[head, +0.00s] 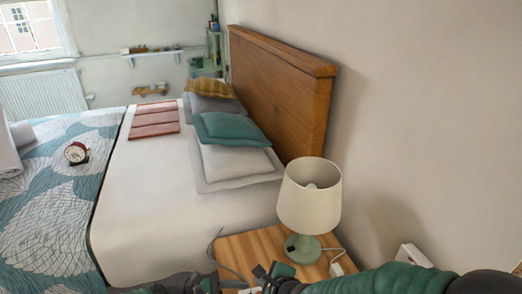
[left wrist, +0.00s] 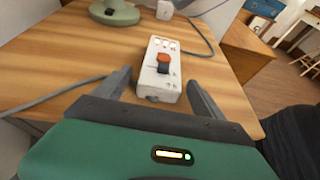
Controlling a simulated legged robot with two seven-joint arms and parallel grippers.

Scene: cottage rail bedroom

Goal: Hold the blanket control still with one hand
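The blanket control (left wrist: 163,78) is a white box with an orange-red switch and small markings, lying on the wooden nightstand (left wrist: 75,45) in the left wrist view. My left gripper (left wrist: 158,80) is open, with one finger on each side of the near end of the control. Gaps show between the fingers and the box. In the head view the control is mostly hidden at the bottom edge. My right gripper (head: 264,270), on the green arm from the right, is over the nightstand's front there; its opening is unclear.
A lamp (head: 310,197) with a green base stands on the nightstand, next to a white plug (head: 337,269). A grey cable (left wrist: 55,97) crosses the wood. The bed (head: 140,210) holds pillows and a small clock (head: 77,153). Floor shows right in the wrist view.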

